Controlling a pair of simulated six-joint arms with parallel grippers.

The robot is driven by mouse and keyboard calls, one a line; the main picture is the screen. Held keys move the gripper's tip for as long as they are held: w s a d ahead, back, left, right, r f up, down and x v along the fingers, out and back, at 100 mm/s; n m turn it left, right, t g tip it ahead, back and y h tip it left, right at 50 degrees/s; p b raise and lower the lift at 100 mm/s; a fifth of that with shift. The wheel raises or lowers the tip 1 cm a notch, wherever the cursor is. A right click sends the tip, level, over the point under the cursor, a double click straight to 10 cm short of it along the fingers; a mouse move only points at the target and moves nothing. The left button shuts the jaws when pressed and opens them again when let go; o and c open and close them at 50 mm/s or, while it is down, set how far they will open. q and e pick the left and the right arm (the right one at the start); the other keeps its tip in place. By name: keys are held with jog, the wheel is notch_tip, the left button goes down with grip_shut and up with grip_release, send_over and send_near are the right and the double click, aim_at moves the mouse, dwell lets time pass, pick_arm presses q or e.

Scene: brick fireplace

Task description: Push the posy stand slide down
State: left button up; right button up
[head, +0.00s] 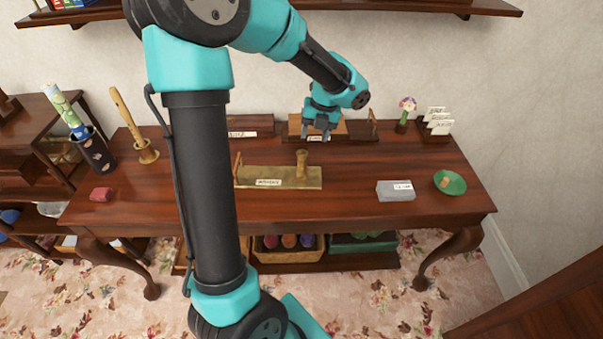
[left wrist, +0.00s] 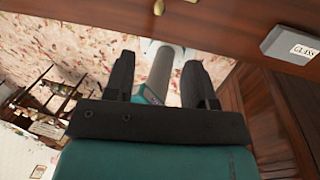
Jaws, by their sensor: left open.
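A brass-coloured base (head: 312,180) with a small white label lies at the middle of the table, and a short brass, cup-topped post (head: 301,163) stands upright on it toward its right. The label is too small to read, so I cannot tell whether this is the posy stand. My left gripper (head: 320,133) is open, behind the post and apart from it, in front of or over a labelled wooden piece (head: 295,128) at the back. In the left wrist view its two dark fingers (left wrist: 160,82) are apart, with no object visibly gripped. My right gripper is not in view.
A pink flower (head: 407,104) and white cards (head: 436,122) stand at the back right. A grey block (head: 395,192) and green dish (head: 450,183) lie at the front right. My arm crosses the table.

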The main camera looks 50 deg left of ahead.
aim_at(302, 174)
pick_arm(q)
jog(key=f, duration=0.5)
jog(key=s+a+f, duration=0.1)
jog(key=f, duration=0.5)
jog(key=s+a+f, duration=0.1)
jog(key=f, duration=0.5)
jog(key=shift+s+a, duration=0.2)
jog(key=shift+c, duration=0.4)
jog(key=shift+r, duration=0.1)
grip_shut()
